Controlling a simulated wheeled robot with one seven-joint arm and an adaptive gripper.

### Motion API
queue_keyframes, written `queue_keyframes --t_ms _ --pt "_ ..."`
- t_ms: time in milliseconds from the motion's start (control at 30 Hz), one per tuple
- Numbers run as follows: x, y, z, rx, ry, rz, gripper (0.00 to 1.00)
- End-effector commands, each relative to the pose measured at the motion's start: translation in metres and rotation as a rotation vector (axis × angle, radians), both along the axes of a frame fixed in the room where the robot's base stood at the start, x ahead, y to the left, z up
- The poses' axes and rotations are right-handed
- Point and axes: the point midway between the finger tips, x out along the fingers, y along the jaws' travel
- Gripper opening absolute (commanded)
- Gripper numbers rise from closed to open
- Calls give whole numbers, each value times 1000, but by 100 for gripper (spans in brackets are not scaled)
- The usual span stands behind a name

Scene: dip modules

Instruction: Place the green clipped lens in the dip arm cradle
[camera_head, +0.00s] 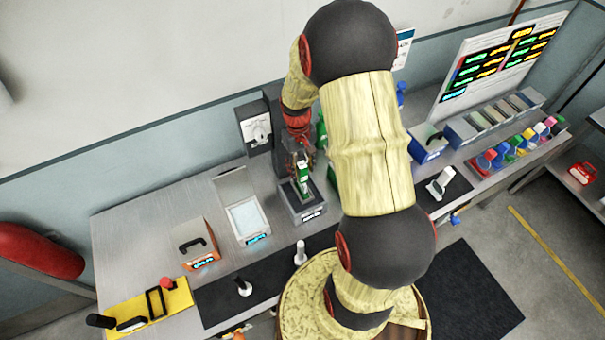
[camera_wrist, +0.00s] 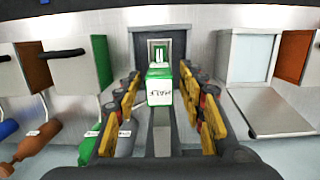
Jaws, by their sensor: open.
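A green and white block (camera_wrist: 160,88) with dark lettering sits between my gripper's fingers in the wrist view; I take it to be the green clipped lens. A green and white piece also shows in the head view (camera_head: 303,180), on a grey station with a label (camera_head: 305,212). My gripper (camera_wrist: 160,76) is open, with one yellow and black finger on each side of the block and gaps visible. In the head view my gripper (camera_head: 300,158) is just above and behind the green piece, partly dark and crowded. I cannot tell which part is the dip arm cradle.
An open white tray (camera_head: 247,218) stands left of the station, with an orange-sided grey box (camera_head: 195,242) beyond it. A dark box with a dial (camera_head: 255,128) is behind. Colourful cups (camera_head: 520,140) line the right bench. My arm hides the bench's middle.

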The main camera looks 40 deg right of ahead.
Motion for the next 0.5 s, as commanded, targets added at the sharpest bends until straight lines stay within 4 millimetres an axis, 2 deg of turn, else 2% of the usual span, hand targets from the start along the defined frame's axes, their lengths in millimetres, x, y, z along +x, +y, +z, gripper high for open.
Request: queue_keyframes --t_ms 200,333,500 --pt "6 -2 47 -2 -4 0 40" --pt "8 -2 68 -2 -3 0 40" --pt "10 -2 84 0 -1 0 40"
